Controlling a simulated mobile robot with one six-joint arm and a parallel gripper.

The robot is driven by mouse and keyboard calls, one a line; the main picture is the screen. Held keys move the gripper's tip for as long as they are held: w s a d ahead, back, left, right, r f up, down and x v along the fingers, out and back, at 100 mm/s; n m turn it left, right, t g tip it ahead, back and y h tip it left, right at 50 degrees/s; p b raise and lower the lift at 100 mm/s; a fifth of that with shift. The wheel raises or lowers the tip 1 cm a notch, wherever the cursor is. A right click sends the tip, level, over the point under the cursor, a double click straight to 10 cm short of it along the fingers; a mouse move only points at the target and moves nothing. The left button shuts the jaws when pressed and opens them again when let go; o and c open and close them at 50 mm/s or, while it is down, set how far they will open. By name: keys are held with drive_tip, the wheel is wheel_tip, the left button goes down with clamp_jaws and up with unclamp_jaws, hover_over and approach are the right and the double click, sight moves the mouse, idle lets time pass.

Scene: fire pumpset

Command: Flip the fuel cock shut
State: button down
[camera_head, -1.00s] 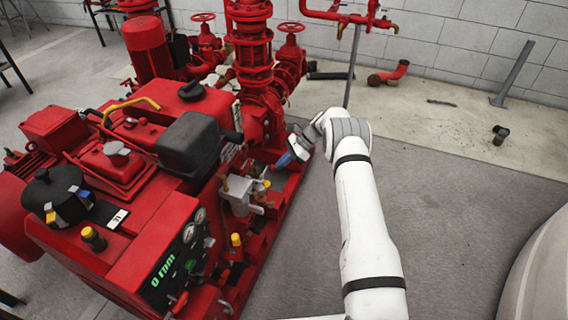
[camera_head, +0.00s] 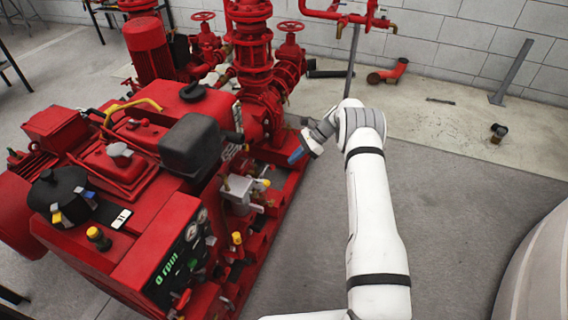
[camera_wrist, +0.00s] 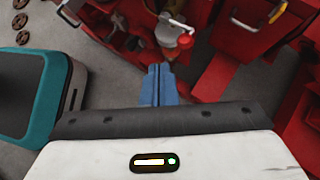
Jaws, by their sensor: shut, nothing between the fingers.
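The red pumpset engine (camera_head: 170,225) stands left of my arm. On its near side is a pale grey fitting (camera_head: 238,190) with a small yellow-tipped part (camera_head: 264,183), which may be the fuel cock; I cannot make out its lever position. My gripper (camera_head: 296,157) is shut and empty, with blue fingers. It is apart from the grey fitting, up and right of it in the head view. The shut fingers also show in the wrist view (camera_wrist: 158,68).
Red pump pipework (camera_head: 258,75) rises behind the engine. A grey upright pipe (camera_head: 352,65) stands behind my wrist. A teal-sided dark object (camera_wrist: 35,95) fills the left of the wrist view.

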drive_tip(key=w+d+r, duration=0.3)
drive_tip(key=d, duration=0.3)
drive_tip(key=shift+r, duration=0.1)
idle(0.3)
drive_tip(key=s+a+r+n+t+h+p, duration=0.15)
drive_tip(key=s+r, duration=0.35)
drive_tip(key=r, duration=0.5)
drive_tip(key=s+r+n+h+p, duration=0.2)
drive_tip(key=s+r+n+p, duration=0.15)
drive_tip(key=r, duration=0.65)
drive_tip(key=s+a+r+n+h+p, duration=0.15)
drive_tip(key=s+r, duration=0.35)
drive_tip(key=r, duration=0.5)
drive_tip(key=s+r+n+t+h+p, duration=0.1)
drive_tip(key=s+r+n+p, duration=0.1)
drive_tip(key=s+r, duration=0.45)
drive_tip(key=s+r+n+t+h+p, duration=0.1)
drive_tip(key=s+r+n+p, duration=0.15)
drive_tip(key=s, duration=0.65)
drive_tip(key=s+d+n+h+p, duration=0.1)
drive_tip(key=s+n, duration=0.1)
drive_tip(key=s, duration=0.5)
drive_tip(key=s+d+r+n+t+h+p, duration=0.1)
drive_tip(key=s+n, duration=0.1)
drive_tip(key=s, duration=0.6)
drive_tip(key=shift+s+r+n, duration=0.15)
drive_tip(key=shift+s+n, duration=0.1)
drive_tip(key=shift+n, duration=0.05)
